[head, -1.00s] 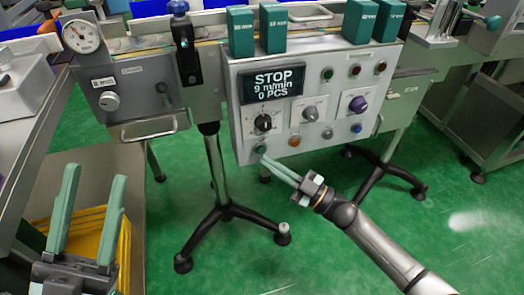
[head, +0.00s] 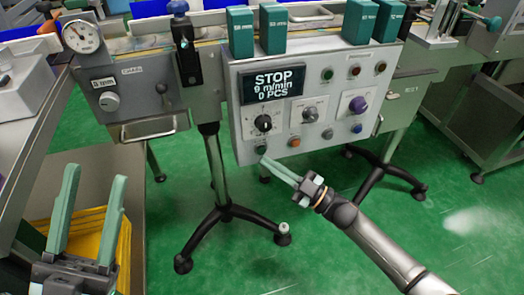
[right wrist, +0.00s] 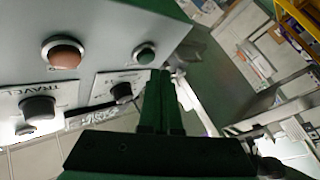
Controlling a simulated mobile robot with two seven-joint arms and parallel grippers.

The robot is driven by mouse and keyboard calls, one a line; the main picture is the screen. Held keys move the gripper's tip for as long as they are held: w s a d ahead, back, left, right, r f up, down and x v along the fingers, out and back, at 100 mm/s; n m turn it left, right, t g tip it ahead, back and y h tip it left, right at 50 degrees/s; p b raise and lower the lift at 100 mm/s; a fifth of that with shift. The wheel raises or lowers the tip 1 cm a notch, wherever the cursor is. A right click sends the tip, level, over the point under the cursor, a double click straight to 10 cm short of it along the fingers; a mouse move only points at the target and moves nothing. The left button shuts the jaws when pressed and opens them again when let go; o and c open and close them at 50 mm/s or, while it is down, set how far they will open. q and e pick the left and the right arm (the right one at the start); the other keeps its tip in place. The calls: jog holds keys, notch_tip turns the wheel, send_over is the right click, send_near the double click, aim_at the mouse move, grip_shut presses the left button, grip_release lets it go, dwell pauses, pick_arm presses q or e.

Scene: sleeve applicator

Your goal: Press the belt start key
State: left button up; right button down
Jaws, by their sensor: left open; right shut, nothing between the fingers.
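The control panel (head: 238,120) has a display (head: 273,84) reading STOP, 9 m/min, 0 PCS. A small dark green key (head: 260,149) sits at the panel's lower left, below a black knob (head: 263,123). I cannot read its label. My right gripper (head: 265,161) is shut and empty, its fingertips just below this key. In the right wrist view the green key (right wrist: 145,52) shows close to the fingertips (right wrist: 160,74); I cannot tell whether they touch. My left gripper (head: 94,174) is open and empty at the lower left, away from the panel.
An orange button (head: 295,141) and a blue button (head: 356,128) sit right of the key, with a purple knob (head: 358,105) above. A green lamp (head: 328,74) is higher up. A black tripod foot (head: 226,212) stands below. A yellow crate (head: 88,232) is behind my left gripper.

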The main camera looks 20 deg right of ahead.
jog(key=shift+w, duration=0.1)
dwell(0.6)
jog(key=shift+w, duration=0.35)
